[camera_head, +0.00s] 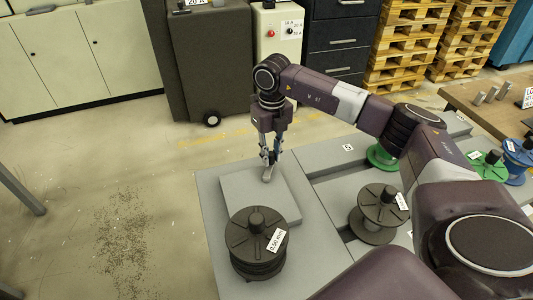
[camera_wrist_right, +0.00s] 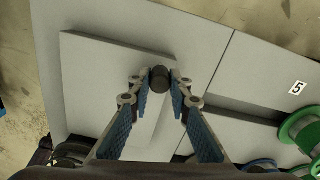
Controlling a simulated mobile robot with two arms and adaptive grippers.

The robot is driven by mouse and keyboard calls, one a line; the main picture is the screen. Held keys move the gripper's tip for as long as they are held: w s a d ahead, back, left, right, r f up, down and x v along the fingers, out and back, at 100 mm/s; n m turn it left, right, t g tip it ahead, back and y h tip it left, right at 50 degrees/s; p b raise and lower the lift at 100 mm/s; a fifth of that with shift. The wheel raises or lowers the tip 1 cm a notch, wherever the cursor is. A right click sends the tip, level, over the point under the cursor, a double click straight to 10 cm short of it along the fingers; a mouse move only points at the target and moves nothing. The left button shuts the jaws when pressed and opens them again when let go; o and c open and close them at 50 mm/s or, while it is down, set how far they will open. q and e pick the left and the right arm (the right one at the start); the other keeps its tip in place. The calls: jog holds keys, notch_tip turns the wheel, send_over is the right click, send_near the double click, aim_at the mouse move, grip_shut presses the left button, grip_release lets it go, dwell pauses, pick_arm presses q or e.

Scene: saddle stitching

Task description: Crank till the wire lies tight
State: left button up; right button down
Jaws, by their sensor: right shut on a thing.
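My right gripper (camera_head: 271,158) reaches down over a raised grey block (camera_head: 238,188) on the grey bench top. Its fingers are shut on a small dark crank knob (camera_wrist_right: 159,79), which stands upright between the fingertips in the right wrist view. A light grey crank arm (camera_head: 267,174) shows below the fingertips in the head view. A dark spool labelled 0.50 mm (camera_head: 246,258) stands at the near end of the block. I cannot make out the wire or its tension. My left gripper is not in view.
A dark spool with a white label (camera_head: 372,225) stands to the right. A green spool (camera_head: 380,160) is behind it, partly hidden by my right arm. Green (camera_head: 489,170) and blue (camera_head: 517,155) spools stand farther right. Open floor (camera_head: 110,200) lies left.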

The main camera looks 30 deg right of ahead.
jog(key=m, duration=0.2)
jog(key=s+m, duration=0.1)
jog(key=m, duration=0.1)
jog(key=s+d+m, duration=0.1)
jog(key=shift+d+r+m+p, duration=0.1)
jog(key=shift+m+p, duration=0.25)
jog(key=shift+m, duration=0.05)
jog(key=s+m, duration=0.1)
jog(key=m, duration=0.2)
jog(key=shift+s, duration=0.2)
jog(key=shift+s+m+p, duration=0.15)
jog(key=shift+s+m, duration=0.1)
jog(key=shift+m, duration=0.45)
jog(key=shift+s+m+p, duration=0.15)
jog(key=shift+s+m, duration=0.1)
jog(key=shift+m, duration=0.45)
jog(key=c, duration=1.8)
grip_release()
jog(key=shift+s, duration=0.1)
jog(key=shift+o, duration=0.2)
notch_tip(320, 180, up, 12)
